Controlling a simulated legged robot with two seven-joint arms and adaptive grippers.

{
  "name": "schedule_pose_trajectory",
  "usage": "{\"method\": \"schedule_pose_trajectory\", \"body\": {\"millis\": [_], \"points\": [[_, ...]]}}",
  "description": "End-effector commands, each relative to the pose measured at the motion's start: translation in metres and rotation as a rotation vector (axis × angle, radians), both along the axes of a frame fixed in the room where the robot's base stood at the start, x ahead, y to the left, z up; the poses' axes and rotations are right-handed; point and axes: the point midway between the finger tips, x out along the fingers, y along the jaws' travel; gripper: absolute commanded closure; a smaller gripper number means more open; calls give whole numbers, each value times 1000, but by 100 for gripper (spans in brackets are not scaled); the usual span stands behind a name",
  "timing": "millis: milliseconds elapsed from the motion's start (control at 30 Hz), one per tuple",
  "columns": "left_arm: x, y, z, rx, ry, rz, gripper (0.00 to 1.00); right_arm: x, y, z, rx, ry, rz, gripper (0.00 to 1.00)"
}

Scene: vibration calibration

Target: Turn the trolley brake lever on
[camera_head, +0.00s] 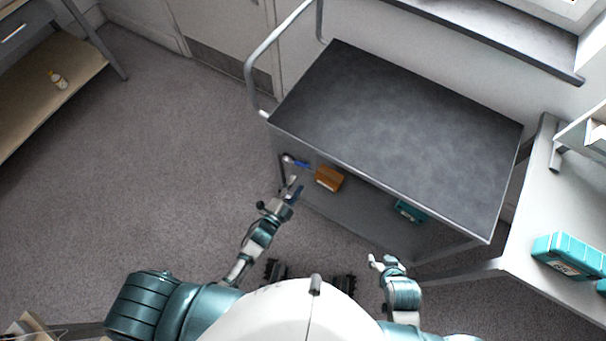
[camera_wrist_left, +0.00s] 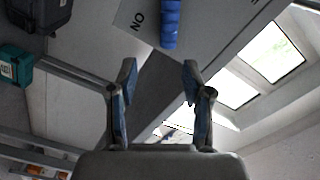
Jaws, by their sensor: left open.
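The trolley (camera_head: 400,120) has a dark grey top and stands in front of me. Its brake lever (camera_head: 301,164) has a blue handle and sits at the trolley's left front, below the top. In the left wrist view the ribbed blue handle (camera_wrist_left: 170,24) is at the top, beside a grey plate (camera_wrist_left: 203,22) marked "ON". My left gripper (camera_head: 294,190) is just below the lever, apart from it. In the left wrist view its two fingers (camera_wrist_left: 160,78) are spread and empty, with the handle beyond their tips. My right gripper (camera_head: 376,263) is away from the lever, near the trolley's lower front.
An orange-brown box (camera_head: 328,178) is close to the right of the lever, under the top. A teal box (camera_head: 410,211) is further right. A side table (camera_head: 530,220) with a teal case (camera_head: 570,256) stands at right. The floor (camera_head: 150,170) at left is clear.

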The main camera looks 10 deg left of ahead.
Motion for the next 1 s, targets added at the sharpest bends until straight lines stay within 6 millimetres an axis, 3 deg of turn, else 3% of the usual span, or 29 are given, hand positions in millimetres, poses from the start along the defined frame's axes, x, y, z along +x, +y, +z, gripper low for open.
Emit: {"method": "schedule_pose_trajectory", "body": {"millis": [100, 300, 1000], "points": [[-24, 9, -1, 1, 2, 0, 50, 0, 0, 0, 0, 0, 0, 60], [-46, 17, -1, 1, 0, 0, 50, 0, 0, 0, 0, 0, 0, 60], [-50, 20, -3, -5, 18, 5, 50, 1, 0, -2, -1, 3, 0, 60]]}}
